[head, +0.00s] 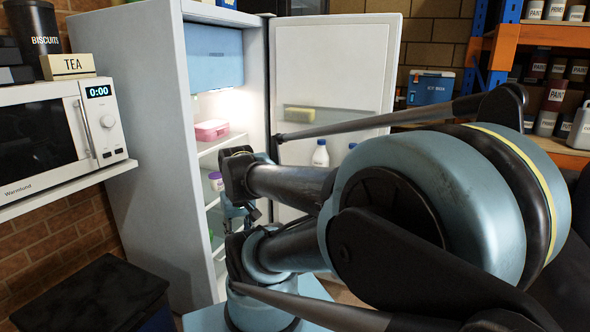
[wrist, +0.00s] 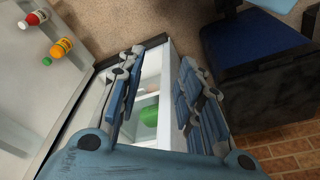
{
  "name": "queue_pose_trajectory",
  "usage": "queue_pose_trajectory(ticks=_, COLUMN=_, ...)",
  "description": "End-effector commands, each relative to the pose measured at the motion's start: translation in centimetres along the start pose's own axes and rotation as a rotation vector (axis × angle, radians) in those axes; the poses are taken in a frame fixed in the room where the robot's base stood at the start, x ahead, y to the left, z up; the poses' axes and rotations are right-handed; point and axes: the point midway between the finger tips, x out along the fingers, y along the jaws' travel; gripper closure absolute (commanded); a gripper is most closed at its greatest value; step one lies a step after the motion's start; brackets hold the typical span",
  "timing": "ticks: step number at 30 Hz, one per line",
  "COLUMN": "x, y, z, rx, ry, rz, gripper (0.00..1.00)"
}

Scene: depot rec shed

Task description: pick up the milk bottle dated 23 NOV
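In the head view, a white bottle with a blue cap (head: 320,154), looking like a milk bottle, stands upright in the rack of the open fridge door (head: 328,60). A second blue cap (head: 352,146) shows just right of it, its body hidden by my arm. No date can be read on either. My gripper (wrist: 158,98) is open and empty in the wrist view, its fingers wide apart. White fridge shelving and a green item (wrist: 149,116) show beyond, between the fingers. I cannot make out a milk bottle in the wrist view.
The fridge (head: 150,120) holds a pink box (head: 211,130) and a purple-lidded tub (head: 216,181). A yellow item (head: 299,114) sits on the door. A microwave (head: 60,135) is at left, paint shelves (head: 548,35) at right. Orange bottles (wrist: 61,48) show in the wrist view.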

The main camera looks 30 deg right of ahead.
Motion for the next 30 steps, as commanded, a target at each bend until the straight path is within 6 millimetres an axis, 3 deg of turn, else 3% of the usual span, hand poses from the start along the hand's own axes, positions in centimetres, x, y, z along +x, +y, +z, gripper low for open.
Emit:
queue_pose_trajectory(ticks=10, x=0.0, y=0.0, z=0.0, rx=0.000, ry=0.000, rz=0.000, gripper=0.64)
queue_pose_trajectory(ticks=15, x=-0.9, y=0.3, z=0.1, rx=0.016, ry=0.020, rz=0.003, gripper=0.26)
queue_pose_trajectory(ticks=17, x=-1.2, y=0.7, z=-0.8, rx=0.033, ry=0.028, rz=0.005, gripper=0.15)
queue_pose_trajectory(ticks=23, x=-2.6, y=3.2, z=-5.7, rx=0.129, ry=0.080, rz=0.022, gripper=0.15)
queue_pose_trajectory(ticks=30, x=-3.8, y=9.1, z=-11.9, rx=0.263, ry=0.157, rz=0.060, gripper=0.15)
